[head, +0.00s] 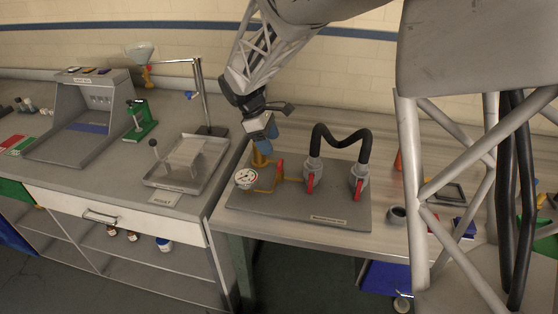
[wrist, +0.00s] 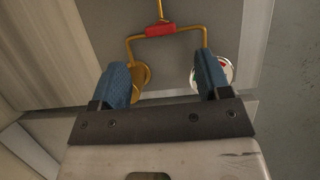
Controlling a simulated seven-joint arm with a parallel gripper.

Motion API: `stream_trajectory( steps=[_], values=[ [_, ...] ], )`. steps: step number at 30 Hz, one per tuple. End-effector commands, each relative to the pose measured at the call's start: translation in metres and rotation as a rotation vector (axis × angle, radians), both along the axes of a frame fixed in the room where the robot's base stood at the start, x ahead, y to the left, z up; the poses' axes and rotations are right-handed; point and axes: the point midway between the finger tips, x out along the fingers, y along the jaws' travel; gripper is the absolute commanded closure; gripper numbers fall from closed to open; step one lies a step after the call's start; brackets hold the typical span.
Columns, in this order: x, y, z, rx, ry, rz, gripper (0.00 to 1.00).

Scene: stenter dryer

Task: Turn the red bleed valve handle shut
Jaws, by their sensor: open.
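The red bleed valve handle (head: 280,170) stands on thin yellow piping on the grey board (head: 340,211). In the wrist view the red handle (wrist: 160,30) lies crosswise at the top middle, in line with the cross pipe, where another pipe leads upward. My gripper (head: 264,146) is over the back left of the board, its blue fingers pointing down. In the wrist view my gripper (wrist: 165,72) is open and empty, its fingers apart; the handle is beyond the fingertips, not between them. In the head view the fingers partly hide the yellow fitting behind the gauge.
A round dial gauge (head: 246,178) stands left of the handle. Two larger grey valves with red levers, (head: 311,181) and (head: 358,184), are joined by a black hose (head: 342,138) to the right. A metal tray (head: 187,165) lies on the left bench.

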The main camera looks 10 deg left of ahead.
Motion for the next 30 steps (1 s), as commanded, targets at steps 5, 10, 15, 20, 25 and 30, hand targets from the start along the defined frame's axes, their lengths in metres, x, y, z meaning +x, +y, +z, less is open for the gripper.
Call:
stream_trajectory(
  steps=[5, 10, 15, 20, 25, 30],
  values=[
    [0.0, -0.003, -0.006, 0.0, 0.001, -0.001, 0.3],
    [0.0, -0.008, -0.02, -0.001, 0.001, -0.002, 0.3],
    [0.0, -0.016, -0.038, -0.001, 0.002, -0.002, 0.3],
    [0.0, -0.023, -0.055, -0.001, 0.001, 0.0, 0.3],
    [0.0, -0.028, -0.068, 0.0, 0.001, 0.0, 0.3],
    [0.0, -0.03, -0.072, 0.0, 0.001, 0.0, 0.3]
  ],
)
